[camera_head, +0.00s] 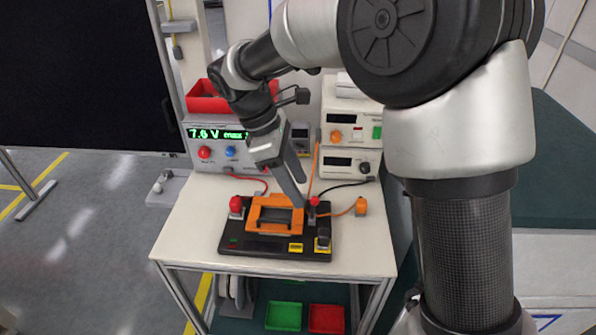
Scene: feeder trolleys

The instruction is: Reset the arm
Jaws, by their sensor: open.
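My gripper (300,194) is at the end of my arm, pointing down over the right part of a black test board (262,246) on the trolley top. Its fingers are seen edge-on, close above or beside a small red knob (314,201); I cannot tell whether they touch it. No held object shows. An orange frame-like fixture (275,200) sits on the board, just left of the fingertips. My arm reaches in from the right.
A power supply (218,150) reading 7.6 V stands at the trolley's back left, with a red bin (206,100) above. Cream instruments (352,125) are stacked at back right. Loose cables cross near the gripper. The white tabletop (185,235) is clear at front left.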

